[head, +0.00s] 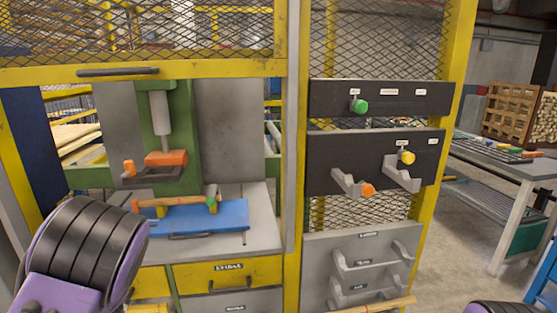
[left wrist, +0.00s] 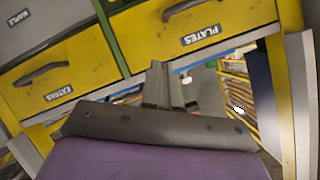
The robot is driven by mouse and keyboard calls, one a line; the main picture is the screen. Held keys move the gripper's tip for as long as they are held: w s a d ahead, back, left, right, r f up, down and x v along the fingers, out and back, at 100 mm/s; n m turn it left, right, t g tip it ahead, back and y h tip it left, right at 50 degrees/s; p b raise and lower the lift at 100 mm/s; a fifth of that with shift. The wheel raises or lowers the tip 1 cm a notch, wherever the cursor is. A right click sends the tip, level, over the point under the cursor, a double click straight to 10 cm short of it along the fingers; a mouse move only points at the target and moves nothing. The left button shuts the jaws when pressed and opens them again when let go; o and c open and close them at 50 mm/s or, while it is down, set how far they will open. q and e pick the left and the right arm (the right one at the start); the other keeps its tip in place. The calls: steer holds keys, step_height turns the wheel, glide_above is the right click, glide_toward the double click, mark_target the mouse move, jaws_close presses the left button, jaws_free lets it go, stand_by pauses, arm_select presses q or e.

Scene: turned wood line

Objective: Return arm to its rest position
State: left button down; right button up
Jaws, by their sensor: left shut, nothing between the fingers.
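My left arm (head: 82,255), with purple and black links, comes in at the lower left of the head view, in front of the workbench; its gripper does not show there. In the left wrist view my left gripper (left wrist: 165,88) shows as grey fingers together, with nothing between them. It points toward the yellow drawer fronts and the gap beside them. Of my right arm only a purple and dark link (head: 495,307) shows at the bottom right edge of the head view. My right gripper is out of view.
Behind my left arm stands a bench with a press (head: 163,130), a blue plate (head: 225,214) and yellow drawers (head: 195,278). A yellow-framed mesh guard holds dark panels (head: 375,160) with coloured knobs. A grey table (head: 505,160) stands right, beyond open floor (head: 455,260).

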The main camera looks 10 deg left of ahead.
arm_select(q)
steer(key=s+d+f+n+g, duration=0.2)
steer(key=s+d+f+g, duration=0.1)
steer(key=s+d+f, duration=0.2)
steer(key=s+d+f+n+g+h, duration=0.1)
steer(key=s+d+f, duration=0.4)
steer(key=s+f, duration=0.5)
steer(key=s+d+f+n+g+h, duration=0.1)
steer(key=s+d+f+n+g, duration=0.3)
steer(key=s+f, duration=0.3)
steer(key=s+d+n, duration=0.1)
steer(key=s, duration=0.2)
steer(key=shift+s+f+g, duration=0.15)
steer(key=shift+f+g, duration=0.05)
steer(key=shift+g, duration=0.1)
